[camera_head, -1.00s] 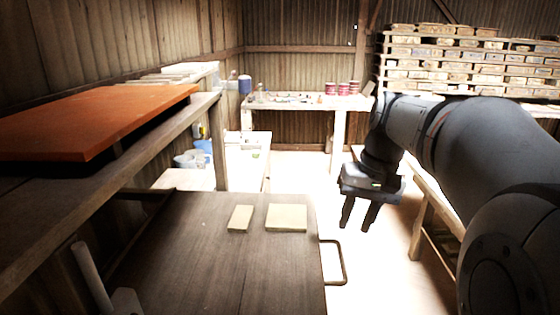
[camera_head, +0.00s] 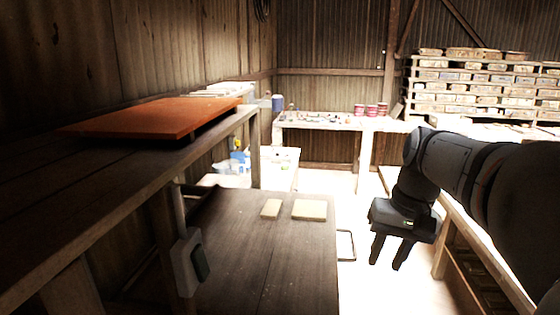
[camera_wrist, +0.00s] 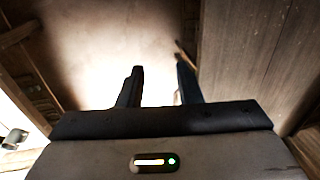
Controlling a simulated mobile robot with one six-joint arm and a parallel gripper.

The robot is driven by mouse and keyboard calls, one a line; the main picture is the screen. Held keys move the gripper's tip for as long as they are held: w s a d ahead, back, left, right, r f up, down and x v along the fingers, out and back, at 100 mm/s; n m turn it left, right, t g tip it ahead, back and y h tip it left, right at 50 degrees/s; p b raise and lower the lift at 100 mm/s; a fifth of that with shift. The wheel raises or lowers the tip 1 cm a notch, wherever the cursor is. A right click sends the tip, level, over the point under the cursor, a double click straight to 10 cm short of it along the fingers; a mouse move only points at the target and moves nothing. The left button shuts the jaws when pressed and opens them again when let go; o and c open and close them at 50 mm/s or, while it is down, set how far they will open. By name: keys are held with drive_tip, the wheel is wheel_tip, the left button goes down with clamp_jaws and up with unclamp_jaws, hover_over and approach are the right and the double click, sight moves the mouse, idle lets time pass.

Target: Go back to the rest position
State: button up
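My gripper (camera_head: 391,252) hangs fingers-down at the right of the head view, over the bright floor between the dark wooden table and the bench on the right. Its two fingers are apart with nothing between them; the wrist view also shows the open fingers (camera_wrist: 158,88) empty. Two pale tiles lie flat on the dark table (camera_head: 250,265): a narrow one (camera_head: 271,208) and a wider one (camera_head: 309,209) to its right. My gripper is to the right of the tiles and touches neither.
An orange board (camera_head: 165,118) lies on a wooden shelf (camera_head: 130,190) at the left. A metal loop (camera_head: 346,245) juts from the table's right side. Cans stand on the back bench (camera_head: 330,124). Pallets (camera_head: 470,85) are stacked back right.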

drive_tip(key=s+a+f+n+t+h, duration=0.1)
drive_tip(key=s+a+f, duration=0.3)
drive_tip(key=s+f, duration=0.7)
drive_tip(key=shift+a+n+t+h, duration=0.3)
drive_tip(key=shift+n+t+h, duration=0.1)
drive_tip(key=shift+t, duration=0.4)
